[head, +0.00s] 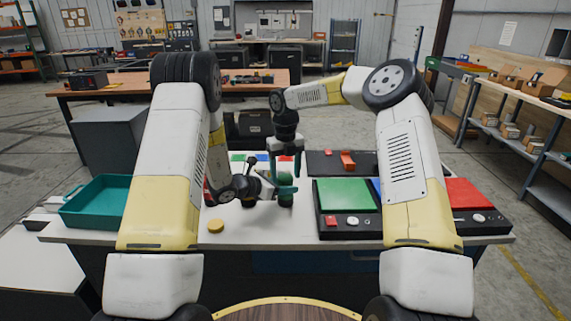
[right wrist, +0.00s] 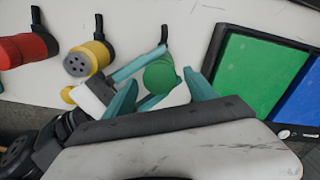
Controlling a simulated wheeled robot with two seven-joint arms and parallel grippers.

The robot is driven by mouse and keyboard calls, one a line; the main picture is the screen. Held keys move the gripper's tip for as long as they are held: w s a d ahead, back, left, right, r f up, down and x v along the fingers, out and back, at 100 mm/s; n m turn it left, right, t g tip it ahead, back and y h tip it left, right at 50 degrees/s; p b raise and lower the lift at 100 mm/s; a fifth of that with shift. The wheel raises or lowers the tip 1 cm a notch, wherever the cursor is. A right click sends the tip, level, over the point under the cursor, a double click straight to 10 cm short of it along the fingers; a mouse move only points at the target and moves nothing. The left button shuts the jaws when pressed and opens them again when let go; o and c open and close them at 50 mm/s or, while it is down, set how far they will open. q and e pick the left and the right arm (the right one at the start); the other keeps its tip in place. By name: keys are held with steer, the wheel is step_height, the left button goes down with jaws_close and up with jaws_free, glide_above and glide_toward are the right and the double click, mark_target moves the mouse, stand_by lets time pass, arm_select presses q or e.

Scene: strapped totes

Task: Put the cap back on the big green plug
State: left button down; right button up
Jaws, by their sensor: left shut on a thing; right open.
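The big green plug (head: 285,200) stands at the middle of the white table, partly hidden by my grippers. In the right wrist view the green piece (right wrist: 160,76) shows a smooth round green end; I cannot tell whether that is the cap or the plug's body. My left gripper (head: 284,189) reaches in from the left, its teal fingers shut on the green piece. My right gripper (head: 286,170) points down from above; in its wrist view its open fingers (right wrist: 162,92) stand on either side of the green piece, apart from it.
A red plug (right wrist: 25,48) and a yellow plug (right wrist: 88,60) with holes in its face lie to the left. A yellow disc (head: 216,226) lies at the table's front left. A teal bin (head: 97,203) is far left. A black tray with coloured panels (head: 343,194) is right.

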steer(key=shift+f, duration=0.35)
steer(key=shift+c, duration=0.5)
steer(key=c, duration=1.1)
steer(key=o, duration=1.3)
steer(key=shift+r, duration=2.3)
steer(key=o, duration=0.5)
